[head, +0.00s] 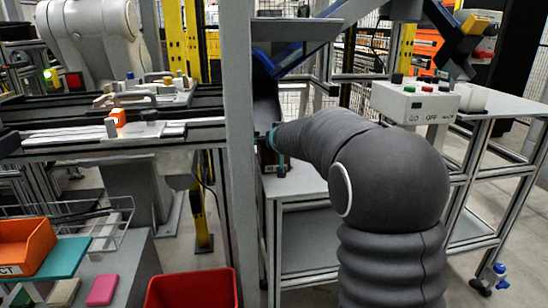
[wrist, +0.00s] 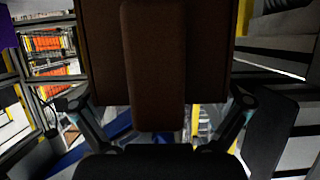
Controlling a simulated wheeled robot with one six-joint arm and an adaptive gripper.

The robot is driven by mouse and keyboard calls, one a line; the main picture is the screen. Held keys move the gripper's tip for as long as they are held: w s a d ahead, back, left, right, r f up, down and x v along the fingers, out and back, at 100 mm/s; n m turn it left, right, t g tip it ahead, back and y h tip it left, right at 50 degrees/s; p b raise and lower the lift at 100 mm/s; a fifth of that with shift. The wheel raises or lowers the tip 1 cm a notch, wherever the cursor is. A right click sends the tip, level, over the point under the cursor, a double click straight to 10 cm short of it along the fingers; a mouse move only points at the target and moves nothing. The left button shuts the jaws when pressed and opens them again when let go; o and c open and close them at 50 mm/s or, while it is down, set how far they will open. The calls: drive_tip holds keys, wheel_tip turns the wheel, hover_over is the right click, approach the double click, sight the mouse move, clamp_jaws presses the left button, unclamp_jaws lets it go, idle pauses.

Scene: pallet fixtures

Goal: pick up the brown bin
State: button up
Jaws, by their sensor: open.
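The brown bin (wrist: 205,60) fills the upper middle of the wrist view, very close, with a raised upright band down its front. My gripper (wrist: 160,105) is open, with one finger near each side of the bin. I cannot tell whether either finger touches it. In the head view my gripper (head: 276,143) is at the small table behind the grey post, at the end of my outstretched arm. A dark brown part of the bin (head: 268,158) shows there; the rest is hidden by the post and my gripper.
The grey post (head: 240,150) stands just left of my gripper. A blue chute (head: 290,58) is above the table (head: 305,184). A control box (head: 415,103) stands at the right. A red bin (head: 192,290) and an orange bin (head: 25,245) are at the lower left.

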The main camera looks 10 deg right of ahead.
drive_tip(key=c, duration=1.4)
drive_tip(key=shift+r, duration=0.25)
